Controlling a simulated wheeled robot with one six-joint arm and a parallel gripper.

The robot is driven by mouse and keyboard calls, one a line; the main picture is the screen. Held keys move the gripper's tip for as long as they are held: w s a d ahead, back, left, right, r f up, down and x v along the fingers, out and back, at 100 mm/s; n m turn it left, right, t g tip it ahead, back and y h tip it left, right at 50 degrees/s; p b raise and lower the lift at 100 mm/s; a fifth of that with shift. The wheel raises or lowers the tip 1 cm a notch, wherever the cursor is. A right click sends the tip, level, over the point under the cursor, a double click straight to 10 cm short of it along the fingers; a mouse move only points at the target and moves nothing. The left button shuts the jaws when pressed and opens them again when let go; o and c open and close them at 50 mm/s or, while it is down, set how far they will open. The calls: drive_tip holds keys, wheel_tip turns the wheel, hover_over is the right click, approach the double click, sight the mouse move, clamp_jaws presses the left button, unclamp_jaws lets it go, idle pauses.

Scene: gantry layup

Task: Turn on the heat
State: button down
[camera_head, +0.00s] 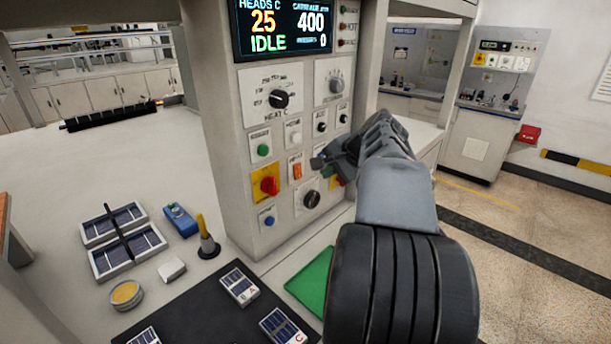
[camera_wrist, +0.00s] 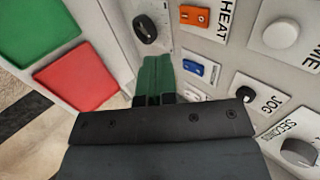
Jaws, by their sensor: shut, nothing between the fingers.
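The control panel (camera_head: 239,180) stands in front of me. An orange rocker switch (camera_head: 297,171) sits on a white plate midway down it. In the wrist view the orange switch (camera_wrist: 195,17) has the label HEAT beside it. My gripper (camera_head: 318,163) is shut and empty, just right of the orange switch in the head view. In the wrist view the closed green fingertips (camera_wrist: 157,62) point toward the panel, left of a blue switch (camera_wrist: 193,70) and below a black knob (camera_wrist: 146,28). I see no contact with the orange switch. The display (camera_head: 284,28) reads 25, 400 and IDLE.
A red knob on yellow (camera_head: 269,185), a green button (camera_head: 263,150) and several dials crowd the panel. A green mat (camera_head: 309,283) and a dark mat (camera_head: 196,310) with small parts lie below.

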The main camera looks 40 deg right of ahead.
sight(298, 171)
drive_tip(key=shift+w+a+f+p, duration=0.3)
drive_tip(key=shift+w+f, duration=0.5)
drive_tip(key=shift+w, duration=0.55)
drive_tip(key=shift+w+a+f+p, duration=0.15)
drive_tip(key=shift+w+f+p, duration=0.1)
drive_tip(key=shift+w+f, duration=0.85)
drive_tip(key=shift+w+a+f+p, duration=0.3)
drive_tip(key=shift+w+f, duration=0.25)
drive_tip(key=shift+w, duration=1)
